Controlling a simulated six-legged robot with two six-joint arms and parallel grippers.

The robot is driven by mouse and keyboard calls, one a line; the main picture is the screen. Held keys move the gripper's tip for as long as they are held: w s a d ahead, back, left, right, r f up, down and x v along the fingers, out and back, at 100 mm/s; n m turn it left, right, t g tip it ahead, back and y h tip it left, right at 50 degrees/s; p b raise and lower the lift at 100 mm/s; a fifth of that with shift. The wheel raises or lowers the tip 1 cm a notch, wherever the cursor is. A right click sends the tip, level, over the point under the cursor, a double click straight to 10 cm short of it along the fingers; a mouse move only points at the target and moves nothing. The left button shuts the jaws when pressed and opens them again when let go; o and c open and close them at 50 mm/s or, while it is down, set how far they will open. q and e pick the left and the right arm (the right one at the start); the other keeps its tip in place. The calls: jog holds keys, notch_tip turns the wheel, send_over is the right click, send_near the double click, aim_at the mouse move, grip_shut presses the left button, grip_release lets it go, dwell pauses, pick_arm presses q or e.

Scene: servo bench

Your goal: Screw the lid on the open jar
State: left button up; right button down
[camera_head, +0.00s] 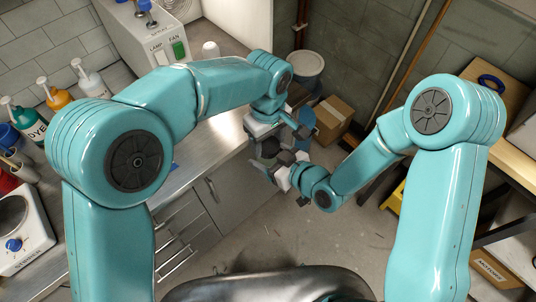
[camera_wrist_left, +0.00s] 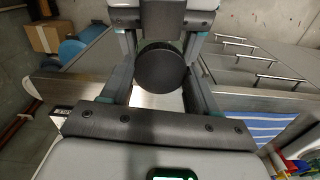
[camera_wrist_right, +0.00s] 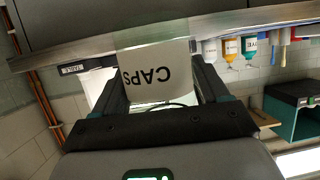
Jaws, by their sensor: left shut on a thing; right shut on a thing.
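A dark round lid (camera_wrist_left: 162,70) is between the fingers of my left gripper (camera_wrist_left: 158,84), its flat face toward the left wrist camera. In the head view the left gripper (camera_head: 268,138) is in front of the cabinets, shut on the lid. The jar (camera_wrist_right: 155,72), with a white label reading CAPS upside down in the right wrist view, is between the fingers of my right gripper (camera_wrist_right: 158,98), which is shut on it. The two grippers are close together at mid picture in the head view. The jar's mouth is hidden, and I cannot tell whether lid and jar touch.
A steel bench (camera_head: 205,150) with drawers lies left of the grippers. Dye bottles (camera_head: 88,78) and a white device with a blue knob (camera_head: 22,232) stand on it. A cardboard box (camera_head: 333,117) and bins are on the floor behind. Open floor lies below the grippers.

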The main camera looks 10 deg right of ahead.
pick_arm(q)
jog(key=m, duration=0.5)
jog(key=shift+m, duration=0.3)
jog(key=o, duration=1.1)
jog(key=shift+o, duration=0.2)
jog(key=shift+r, duration=2.25)
jog(key=shift+c, duration=0.3)
notch_tip(320, 180, up, 4)
jog(key=n, duration=0.6)
jog(key=shift+f+n, duration=0.25)
jog(key=shift+n, duration=0.05)
